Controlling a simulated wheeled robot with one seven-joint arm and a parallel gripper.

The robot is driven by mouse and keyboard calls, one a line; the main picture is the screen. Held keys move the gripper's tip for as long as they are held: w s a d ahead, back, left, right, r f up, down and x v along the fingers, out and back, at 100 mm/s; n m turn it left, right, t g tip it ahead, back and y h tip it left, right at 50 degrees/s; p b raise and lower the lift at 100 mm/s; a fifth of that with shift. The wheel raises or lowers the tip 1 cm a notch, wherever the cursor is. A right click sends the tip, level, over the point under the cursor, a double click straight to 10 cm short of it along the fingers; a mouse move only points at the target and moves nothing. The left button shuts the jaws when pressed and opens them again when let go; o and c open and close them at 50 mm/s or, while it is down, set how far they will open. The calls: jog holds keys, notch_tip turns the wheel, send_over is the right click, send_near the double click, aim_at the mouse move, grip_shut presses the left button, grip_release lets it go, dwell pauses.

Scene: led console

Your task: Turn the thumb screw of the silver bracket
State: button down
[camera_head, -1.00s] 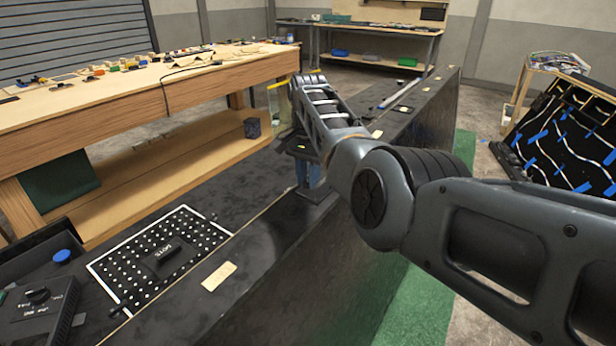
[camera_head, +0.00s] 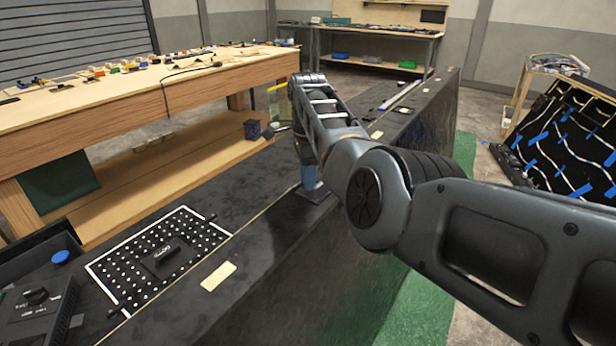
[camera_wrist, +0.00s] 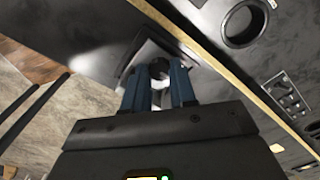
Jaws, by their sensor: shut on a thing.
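In the wrist view my gripper (camera_wrist: 160,88) has its two blue fingers on either side of a dark round piece, the thumb screw (camera_wrist: 159,68), and is shut on it. The silver bracket (camera_wrist: 147,52) shows as a grey plate with pale edges around and behind the fingertips. The fingers hide part of both. In the head view my gripper (camera_head: 309,182) points down at the top of the black console (camera_head: 250,232). The arm hides most of the bracket and the screw there.
A round dark hole (camera_wrist: 243,23) and a panel of switches (camera_wrist: 286,95) lie right of the bracket in the wrist view. In the head view a dotted board (camera_head: 150,255) and a pale plate (camera_head: 218,276) lie nearer. A wooden workbench (camera_head: 130,100) stands at left.

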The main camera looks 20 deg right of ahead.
jog(key=shift+w+r+m, duration=0.15)
jog(key=shift+r+m, duration=0.15)
jog(key=shift+r, duration=0.05)
dwell(0.3)
jog(key=c, duration=1.2)
grip_release()
jog(key=shift+c, duration=0.2)
jog(key=shift+o, duration=0.4)
jog(key=shift+f, duration=0.15)
notch_tip(320, 180, up, 8)
jog(key=b, duration=0.1)
jog(key=shift+f, duration=0.15)
